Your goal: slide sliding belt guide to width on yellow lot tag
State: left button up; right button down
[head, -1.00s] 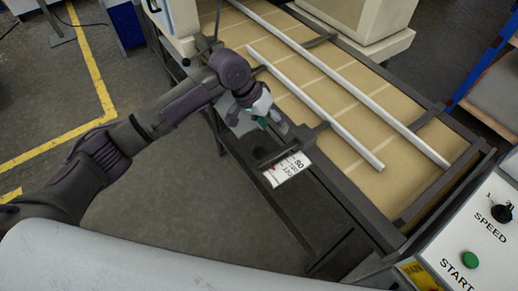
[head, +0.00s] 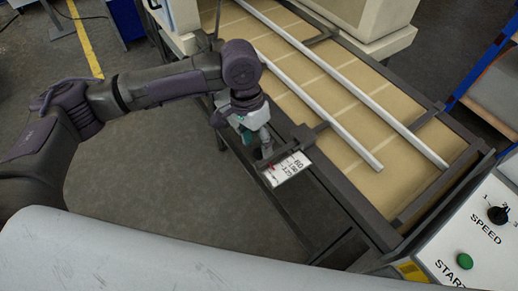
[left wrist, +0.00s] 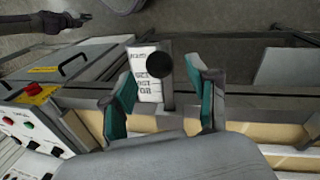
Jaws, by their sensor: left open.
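The sliding belt guide is the near white rail (head: 330,120) on the tan belt, with a dark arm (head: 305,137) reaching out over the belt's near edge. A white scale plate (head: 289,169), printed 80, 100 and 120, lies beside the arm's outer end, a small red mark at its edge. My left gripper (head: 264,146) is over that end. In the left wrist view the open left gripper (left wrist: 163,95) has its teal fingers either side of a dark round knob (left wrist: 159,66), apart from it. My right gripper (left wrist: 82,18) is small there. No yellow tag is clearly readable.
A second white rail (head: 350,80) runs along the belt's far side. The control panel (head: 480,235) with a speed knob and green start button is at the lower right. A red button (left wrist: 34,90) shows in the left wrist view. Floor left of the conveyor is clear.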

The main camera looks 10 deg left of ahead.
aim_at(258, 149)
pick_arm(q)
jog(key=shift+s+d+f, duration=0.1)
jog(key=shift+d+f, duration=0.05)
jog(key=shift+f, duration=0.85)
jog(key=shift+s+d+f, duration=0.1)
jog(key=shift+d+f, duration=0.05)
jog(key=shift+f, duration=0.8)
grip_shut()
